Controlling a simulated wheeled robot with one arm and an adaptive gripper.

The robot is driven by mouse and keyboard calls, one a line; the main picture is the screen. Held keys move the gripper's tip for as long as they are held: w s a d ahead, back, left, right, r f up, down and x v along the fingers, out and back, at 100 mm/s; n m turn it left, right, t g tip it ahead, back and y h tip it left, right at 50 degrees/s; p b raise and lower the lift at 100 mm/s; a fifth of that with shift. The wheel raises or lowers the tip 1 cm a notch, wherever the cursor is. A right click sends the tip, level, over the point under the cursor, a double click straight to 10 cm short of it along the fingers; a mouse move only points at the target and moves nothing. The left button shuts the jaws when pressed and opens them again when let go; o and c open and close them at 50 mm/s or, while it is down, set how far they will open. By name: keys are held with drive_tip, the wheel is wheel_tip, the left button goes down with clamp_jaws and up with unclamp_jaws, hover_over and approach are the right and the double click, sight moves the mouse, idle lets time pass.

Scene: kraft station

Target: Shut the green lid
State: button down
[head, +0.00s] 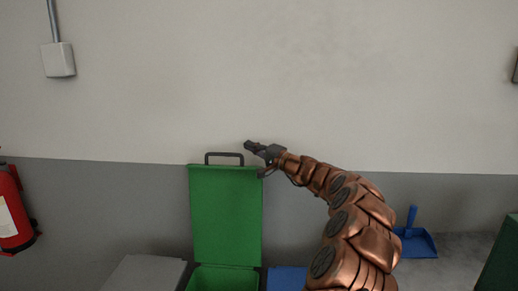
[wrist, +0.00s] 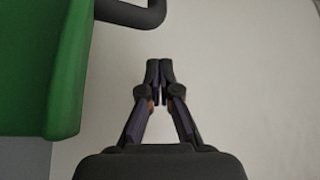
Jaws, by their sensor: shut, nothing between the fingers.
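The green lid (head: 226,215) stands upright, open, above its green bin (head: 224,278) against the wall in the head view. A dark handle (head: 224,154) rises from the lid's top edge. My gripper (head: 250,145) is shut and empty, just above and to the right of the lid's top right corner. In the wrist view my gripper (wrist: 159,68) shows its fingertips together. The green lid (wrist: 40,65) fills the left there, with its dark handle (wrist: 140,14) at the top. I cannot tell whether my gripper touches the lid.
A grey lid (head: 145,274) lies left of the green bin and a blue one (head: 287,279) right of it. A red fire extinguisher (head: 12,210) is at the far left. A blue dustpan (head: 415,240) is at the right.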

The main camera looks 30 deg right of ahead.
drive_tip(key=shift+s+a+f+p, duration=0.15)
drive_tip(key=shift+s+a+f, duration=0.2)
drive_tip(key=shift+s+a, duration=0.35)
drive_tip(key=shift+s+a+f+p, duration=0.15)
drive_tip(key=shift+s+a+f, duration=0.15)
drive_tip(key=shift+s+a, duration=0.35)
